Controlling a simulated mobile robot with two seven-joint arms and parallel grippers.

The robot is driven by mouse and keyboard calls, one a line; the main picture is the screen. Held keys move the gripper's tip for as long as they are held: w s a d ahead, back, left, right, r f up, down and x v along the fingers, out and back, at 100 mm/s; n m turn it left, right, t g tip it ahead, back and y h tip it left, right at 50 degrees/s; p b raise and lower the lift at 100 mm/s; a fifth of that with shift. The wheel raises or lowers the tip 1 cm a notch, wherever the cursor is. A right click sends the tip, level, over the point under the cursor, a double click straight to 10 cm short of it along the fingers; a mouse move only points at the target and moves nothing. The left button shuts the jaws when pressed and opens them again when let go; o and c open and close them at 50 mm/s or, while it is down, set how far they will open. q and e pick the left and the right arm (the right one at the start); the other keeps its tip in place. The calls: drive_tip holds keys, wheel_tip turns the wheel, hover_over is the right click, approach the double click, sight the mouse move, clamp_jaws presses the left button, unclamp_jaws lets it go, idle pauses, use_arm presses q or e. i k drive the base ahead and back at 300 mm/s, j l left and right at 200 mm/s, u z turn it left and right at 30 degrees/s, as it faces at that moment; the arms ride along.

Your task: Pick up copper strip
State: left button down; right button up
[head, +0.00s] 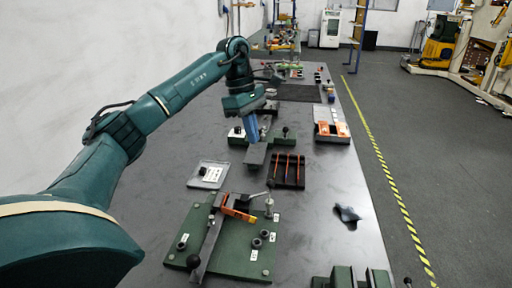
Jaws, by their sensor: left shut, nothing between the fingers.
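A copper-orange strip (238,213) lies on the green fixture plate (232,258), beside a dark bar with a handle. Several thin orange-red strips (288,163) lie side by side in a black tray (288,185). Which of these is the task's copper strip I cannot tell. My left gripper (254,140) reaches over the table from the left, with blue fingers pointing down. It is shut and empty, above a dark grey block (255,156), left of and beyond the black tray. Whether it touches anything is unclear. My right gripper is out of view.
A white tray with orange pieces (333,130) stands farther right. A green block (345,277) is at the front. Table (320,195) is bare between them.

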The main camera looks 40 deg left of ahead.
sight(231, 212)
drive_tip(key=k+l, duration=0.1)
drive_tip(key=l, duration=0.45)
drive_tip(key=k+l, duration=0.1)
drive_tip(key=l, duration=0.45)
drive_tip(key=k+l, duration=0.1)
drive_tip(key=l, duration=0.4)
drive_tip(key=k+l, duration=0.1)
drive_tip(key=l, duration=0.45)
